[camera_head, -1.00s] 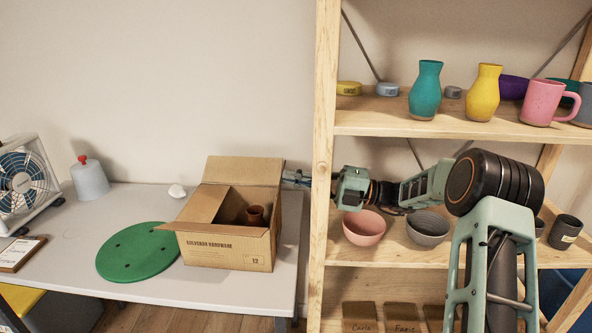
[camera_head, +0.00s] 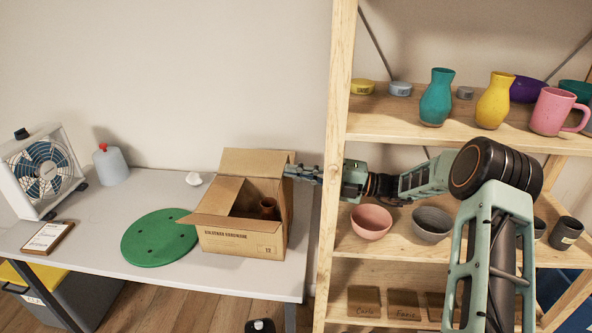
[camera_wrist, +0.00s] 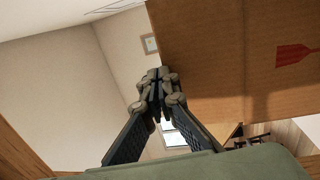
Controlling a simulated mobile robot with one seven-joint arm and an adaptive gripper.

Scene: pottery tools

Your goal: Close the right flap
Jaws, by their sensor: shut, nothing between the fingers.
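An open cardboard box (camera_head: 240,242) stands on the grey table, with a brown pot (camera_head: 268,208) inside. Its back flap (camera_head: 255,162) stands up, and another flap (camera_head: 193,219) sticks out at the front left. The right flap (camera_head: 286,208) appears raised along the box's right side, seen nearly edge-on. My gripper (camera_head: 289,172) is shut and empty at the box's upper right, by the right flap. In the wrist view my gripper (camera_wrist: 155,78) is beside a large cardboard face (camera_wrist: 230,60) with a red mark; contact is unclear.
Shelves hold vases, a pink mug (camera_head: 548,110) and bowls (camera_head: 371,221). A green disc (camera_head: 158,238) lies left of the box; a fan (camera_head: 42,172) stands far left.

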